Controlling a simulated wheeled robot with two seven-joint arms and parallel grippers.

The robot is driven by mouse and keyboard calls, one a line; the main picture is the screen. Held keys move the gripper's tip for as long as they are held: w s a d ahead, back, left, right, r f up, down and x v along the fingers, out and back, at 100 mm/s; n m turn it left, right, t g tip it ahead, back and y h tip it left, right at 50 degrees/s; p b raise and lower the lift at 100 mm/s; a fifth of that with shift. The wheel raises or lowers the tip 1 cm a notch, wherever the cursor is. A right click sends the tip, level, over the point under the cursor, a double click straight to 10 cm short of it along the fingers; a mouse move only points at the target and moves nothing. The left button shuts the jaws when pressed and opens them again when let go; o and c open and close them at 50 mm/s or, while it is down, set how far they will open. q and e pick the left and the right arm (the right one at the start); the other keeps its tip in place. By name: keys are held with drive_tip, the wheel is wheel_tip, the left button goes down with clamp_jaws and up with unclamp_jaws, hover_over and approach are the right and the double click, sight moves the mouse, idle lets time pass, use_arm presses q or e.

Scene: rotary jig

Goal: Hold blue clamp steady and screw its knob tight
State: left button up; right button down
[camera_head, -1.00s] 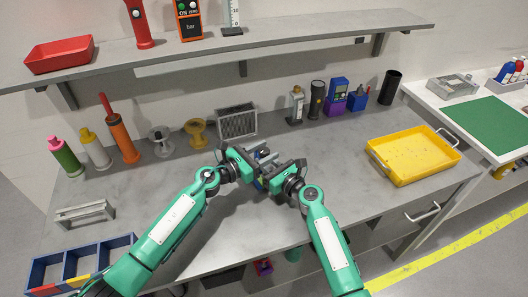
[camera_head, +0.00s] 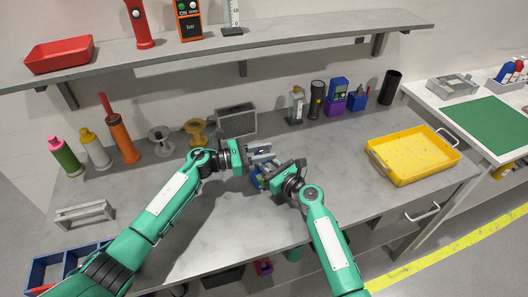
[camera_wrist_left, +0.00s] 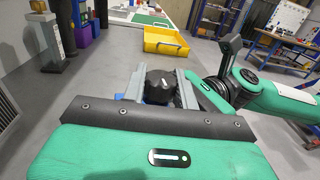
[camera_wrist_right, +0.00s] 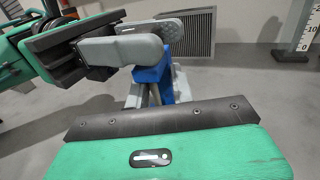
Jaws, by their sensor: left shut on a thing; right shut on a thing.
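The blue clamp (camera_wrist_right: 153,76) stands upright in the right wrist view; in the head view only small blue parts (camera_head: 256,181) show between my grippers. Its black knob (camera_wrist_left: 160,87) shows in the left wrist view, between the grey fingers of my left gripper (camera_head: 262,154). The left gripper is shut on the knob, reaching in from the side at the clamp's top. My right gripper (camera_head: 264,177) is shut on the blue clamp lower down. Its fingertips are largely hidden in the head view, and the clamp's base is partly hidden.
A grey mesh-faced box (camera_head: 236,120) stands behind the grippers, with yellow (camera_head: 196,131) and grey spools to its left. A yellow tray (camera_head: 412,157) lies at the right. Bottles line the back left. The front middle of the bench is mostly clear.

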use_arm(q)
drive_tip(key=m+g, duration=0.2)
drive_tip(key=g, duration=0.1)
drive_tip(key=m+g, duration=0.2)
drive_tip(key=g, duration=0.1)
drive_tip(key=shift+w+f, duration=0.1)
drive_tip(key=shift+m+g, duration=1)
drive_tip(key=shift+g, duration=0.6)
drive_tip(key=shift+g+y, duration=0.3)
drive_tip(key=o, duration=1)
drive_tip(key=shift+c, duration=0.2)
drive_tip(key=shift+a, duration=0.1)
drive_tip(key=v, duration=0.7)
drive_tip(key=shift+a, duration=0.15)
